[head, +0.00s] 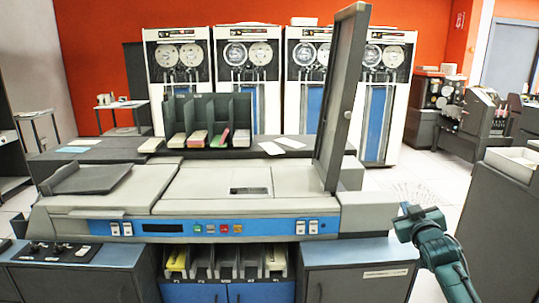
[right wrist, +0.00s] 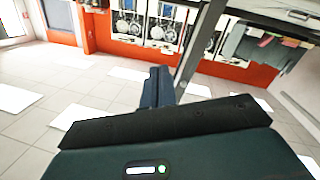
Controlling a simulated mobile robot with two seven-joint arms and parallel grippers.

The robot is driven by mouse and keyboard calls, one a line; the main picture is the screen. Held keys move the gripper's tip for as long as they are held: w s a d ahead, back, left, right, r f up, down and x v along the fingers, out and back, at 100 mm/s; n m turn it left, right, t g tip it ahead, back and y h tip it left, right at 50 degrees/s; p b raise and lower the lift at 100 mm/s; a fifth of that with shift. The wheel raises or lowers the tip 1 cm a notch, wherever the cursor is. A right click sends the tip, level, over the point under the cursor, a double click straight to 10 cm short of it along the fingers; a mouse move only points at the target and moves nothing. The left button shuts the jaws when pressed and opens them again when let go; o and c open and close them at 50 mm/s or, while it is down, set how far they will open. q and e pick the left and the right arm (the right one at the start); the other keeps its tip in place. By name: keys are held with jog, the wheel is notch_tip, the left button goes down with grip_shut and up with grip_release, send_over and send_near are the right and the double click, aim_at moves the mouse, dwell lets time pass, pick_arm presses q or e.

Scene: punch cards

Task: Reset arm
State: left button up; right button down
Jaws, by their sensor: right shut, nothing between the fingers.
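My right arm comes in at the lower right of the head view. Its right gripper (head: 408,212) is raised over the right end of the card machine (head: 250,190), in front of the cabinet's right side, and touches nothing that I can make out. In the right wrist view the dark fingers of the right gripper (right wrist: 158,84) are together, with nothing between them. Behind them are the tiled floor and the tape cabinets, seen at a tilt. My left arm and left gripper are in neither view.
A tall grey panel (head: 342,95) stands upright at the machine's right end, left of my right gripper. A grey cabinet (head: 498,220) stands to the right. A card rack (head: 208,118) stands behind the machine. Tape cabinets (head: 180,85) line the red wall. Open floor (head: 425,172) lies behind the gripper.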

jog(key=s+a+f+g+y, duration=0.2)
jog(key=s+a+f, duration=0.4)
jog(key=s+f, duration=0.3)
jog(key=s+a+f+g+y, duration=0.1)
jog(key=s+a+f+y, duration=0.1)
jog(key=s+a+f, duration=0.6)
jog(key=s+a+f+g, duration=0.1)
jog(key=s+a+f, duration=0.1)
jog(key=s, duration=0.5)
jog(key=s+a+f+g+y, duration=0.1)
jog(key=s+a+f, duration=0.2)
jog(key=s, duration=0.5)
jog(key=s+a+f+g, duration=0.1)
jog(key=s+a+f, duration=0.1)
jog(key=s+f, duration=0.2)
jog(key=s, duration=0.3)
jog(key=shift+s+a+f+g+y, duration=0.25)
jog(key=shift+s+a+g+y, duration=0.05)
jog(key=shift+a+y, duration=0.1)
